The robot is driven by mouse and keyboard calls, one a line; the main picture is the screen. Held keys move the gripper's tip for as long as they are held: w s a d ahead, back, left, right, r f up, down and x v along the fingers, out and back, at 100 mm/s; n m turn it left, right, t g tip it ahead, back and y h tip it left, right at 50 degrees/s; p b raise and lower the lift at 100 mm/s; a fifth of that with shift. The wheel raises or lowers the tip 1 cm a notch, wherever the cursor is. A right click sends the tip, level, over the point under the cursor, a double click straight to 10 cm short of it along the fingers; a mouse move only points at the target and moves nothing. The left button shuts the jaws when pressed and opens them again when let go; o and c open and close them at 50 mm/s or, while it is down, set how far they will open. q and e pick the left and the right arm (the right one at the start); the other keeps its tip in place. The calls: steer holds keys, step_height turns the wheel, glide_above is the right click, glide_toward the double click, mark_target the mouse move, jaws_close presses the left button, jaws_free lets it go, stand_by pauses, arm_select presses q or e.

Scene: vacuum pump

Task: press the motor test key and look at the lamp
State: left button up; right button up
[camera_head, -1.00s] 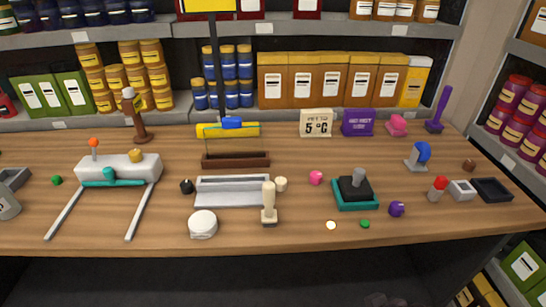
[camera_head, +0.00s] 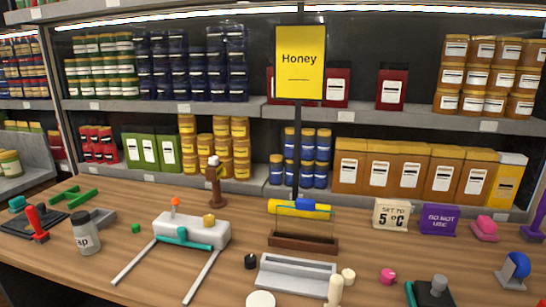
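Neither of my grippers is in view. A white block-shaped device (camera_head: 191,231) with two pale rails stands on the left half of the table. It bears an orange ball on a short stem (camera_head: 175,203), a yellow knob (camera_head: 209,219) and a teal part (camera_head: 183,238) at its front. A black block on a teal base with a grey knob (camera_head: 438,284) is cut by the bottom edge. No label shows which part is the motor test key or the lamp, and I cannot tell whether any lamp is lit.
A red-handled lever device (camera_head: 37,222) and a labelled jar (camera_head: 86,234) stand at the left. A grey tray (camera_head: 297,275), a "set to 5 °C" sign (camera_head: 395,215) and a purple "do not use" sign (camera_head: 439,221) are further right. Shelves with a "Honey" sign (camera_head: 299,62) rise behind.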

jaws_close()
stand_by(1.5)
